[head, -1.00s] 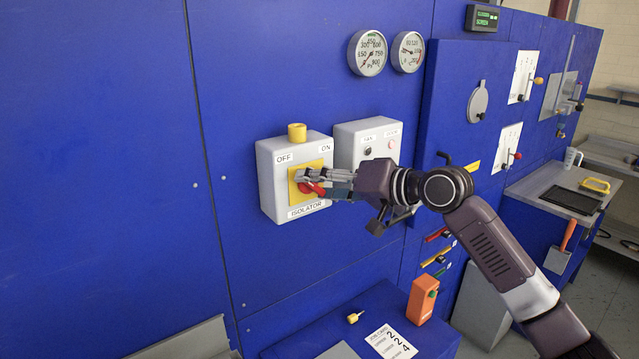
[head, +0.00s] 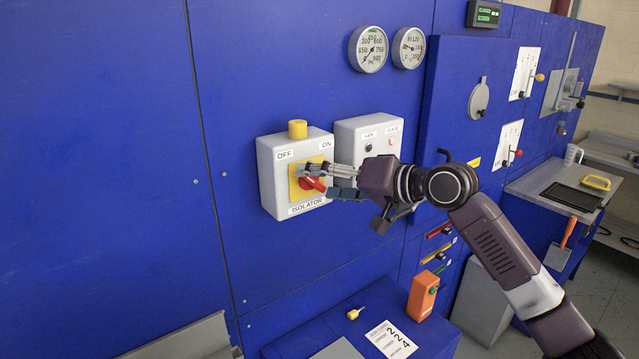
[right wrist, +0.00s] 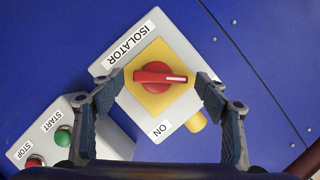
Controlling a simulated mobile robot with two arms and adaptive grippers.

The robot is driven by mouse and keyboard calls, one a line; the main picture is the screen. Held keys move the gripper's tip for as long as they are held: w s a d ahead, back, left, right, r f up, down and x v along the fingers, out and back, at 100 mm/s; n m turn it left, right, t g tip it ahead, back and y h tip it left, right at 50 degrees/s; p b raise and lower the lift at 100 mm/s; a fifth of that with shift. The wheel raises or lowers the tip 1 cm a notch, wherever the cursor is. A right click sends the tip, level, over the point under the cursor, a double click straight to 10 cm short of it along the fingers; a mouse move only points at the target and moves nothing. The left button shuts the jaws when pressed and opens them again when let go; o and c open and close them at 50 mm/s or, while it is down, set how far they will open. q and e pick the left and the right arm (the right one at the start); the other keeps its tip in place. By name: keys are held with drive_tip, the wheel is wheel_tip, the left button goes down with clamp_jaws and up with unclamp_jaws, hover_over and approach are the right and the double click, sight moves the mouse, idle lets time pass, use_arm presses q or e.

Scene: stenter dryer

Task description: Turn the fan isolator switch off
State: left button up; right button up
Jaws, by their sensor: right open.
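The isolator is a light grey box (head: 272,185) on the blue wall, with a yellow plate (right wrist: 152,98) and a red rotary knob (head: 313,184). OFF is printed at its upper left and ON at its upper right in the head view. In the right wrist view the red knob (right wrist: 150,76) has a white mark pointing right, along the diagonal toward the OFF corner, whose label is hidden there. My right gripper (head: 330,180) is open in front of the knob. Its fingertips (right wrist: 159,88) stand on either side, apart from the knob. My left gripper is not in view.
A second grey box (head: 352,140) sits right beside the isolator; its START and STOP buttons (right wrist: 50,148) show in the wrist view. A yellow cap (head: 298,129) tops the isolator. Two gauges (head: 368,50) hang above. A blue ledge (head: 375,300) with an orange block (head: 422,296) lies below.

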drive_tip(key=v, duration=1.1)
drive_tip(key=shift+d, duration=0.2)
